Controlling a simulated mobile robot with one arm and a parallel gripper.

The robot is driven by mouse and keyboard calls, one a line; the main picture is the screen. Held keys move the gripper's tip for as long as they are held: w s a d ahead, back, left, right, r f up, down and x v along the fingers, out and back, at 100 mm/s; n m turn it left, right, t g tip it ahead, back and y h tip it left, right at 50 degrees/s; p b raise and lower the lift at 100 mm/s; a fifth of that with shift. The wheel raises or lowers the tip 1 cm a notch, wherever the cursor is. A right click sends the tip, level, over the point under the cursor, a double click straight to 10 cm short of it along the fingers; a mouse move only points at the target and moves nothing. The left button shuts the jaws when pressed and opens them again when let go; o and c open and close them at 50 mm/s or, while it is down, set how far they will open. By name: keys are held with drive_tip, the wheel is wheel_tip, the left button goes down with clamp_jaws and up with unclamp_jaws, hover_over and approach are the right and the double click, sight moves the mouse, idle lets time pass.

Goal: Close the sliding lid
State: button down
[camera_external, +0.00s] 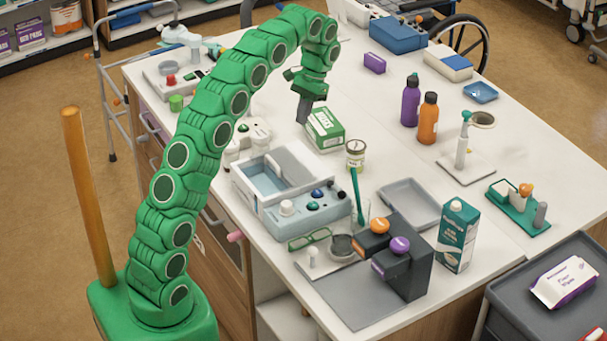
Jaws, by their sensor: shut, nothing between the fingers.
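A pale grey-blue box (245,193) with a sliding lid stands on the white table, left of the middle. Its lid (302,167) is a light grey panel over the right part of the top. The left part is open and shows a light blue inside. Knobs and buttons are on the front panel. My gripper (302,118) points down behind the box, above the table and beside the left end of a green and white carton (325,129). It is shut and empty. I cannot tell its exact height above the table.
A white device (247,134) stands behind the box, and a jar (356,154) is to its right. A glass with a green toothbrush (357,192), green glasses (310,239) and a dark stand (405,265) are close to its front and right. The table beyond the carton has free room.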

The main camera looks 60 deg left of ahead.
approach(284, 171)
drive_tip(key=f, duration=0.2)
drive_tip(key=shift+w+f, duration=0.3)
drive_tip(key=shift+f, duration=0.1)
drive_tip(key=shift+s+d+f, duration=0.15)
drive_tip(key=shift+s+d, duration=0.05)
drive_tip(key=shift+s, duration=0.6)
drive_tip(key=shift+s+d, duration=0.15)
drive_tip(key=shift+s, duration=0.45)
drive_tip(key=shift+s+d, duration=0.15)
drive_tip(key=shift+s, duration=0.4)
drive_tip(key=shift+s, duration=0.1)
